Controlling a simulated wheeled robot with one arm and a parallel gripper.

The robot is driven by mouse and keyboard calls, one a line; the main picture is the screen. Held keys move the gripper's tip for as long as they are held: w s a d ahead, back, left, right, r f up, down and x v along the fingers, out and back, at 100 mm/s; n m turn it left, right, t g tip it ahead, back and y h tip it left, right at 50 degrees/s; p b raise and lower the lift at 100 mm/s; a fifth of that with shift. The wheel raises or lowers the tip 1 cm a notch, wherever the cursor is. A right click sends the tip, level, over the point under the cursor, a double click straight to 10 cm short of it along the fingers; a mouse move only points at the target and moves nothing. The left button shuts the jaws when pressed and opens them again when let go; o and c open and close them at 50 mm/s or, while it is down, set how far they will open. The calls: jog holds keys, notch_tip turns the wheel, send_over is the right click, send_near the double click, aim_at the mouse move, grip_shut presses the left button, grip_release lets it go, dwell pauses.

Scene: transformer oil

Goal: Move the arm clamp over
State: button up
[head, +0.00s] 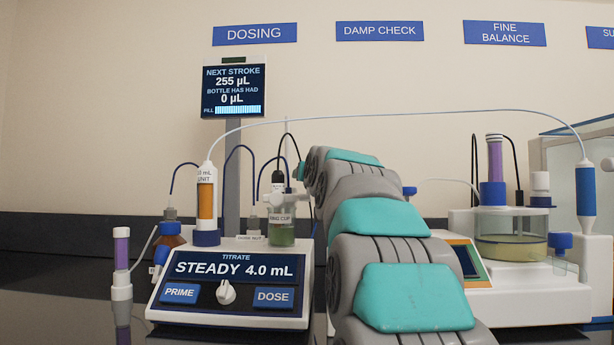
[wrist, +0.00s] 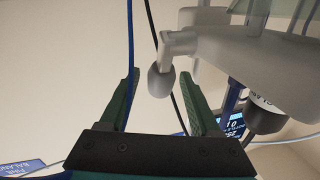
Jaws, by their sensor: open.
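In the wrist view a pale grey clamp-like arm (wrist: 230,48) comes in from the upper right and ends in a rounded grey knob (wrist: 160,82). I take this to be the arm clamp. My gripper (wrist: 160,75) has its two green fingers apart, and the knob appears between them in the picture. I cannot tell whether the knob is at finger depth or beyond, and no grip on it shows. In the head view my grey and teal arm reaches toward the dosing unit (head: 235,250), and my gripper is mostly hidden behind it.
A labelled cup with green liquid (head: 282,235) and an amber-filled cylinder (head: 206,205) stand on the dosing unit. A blue tube (wrist: 130,60) and black cable run close to my fingers. A second instrument (head: 525,270) stands right.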

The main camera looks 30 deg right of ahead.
jog(key=x, duration=0.3)
grip_shut()
dwell(0.6)
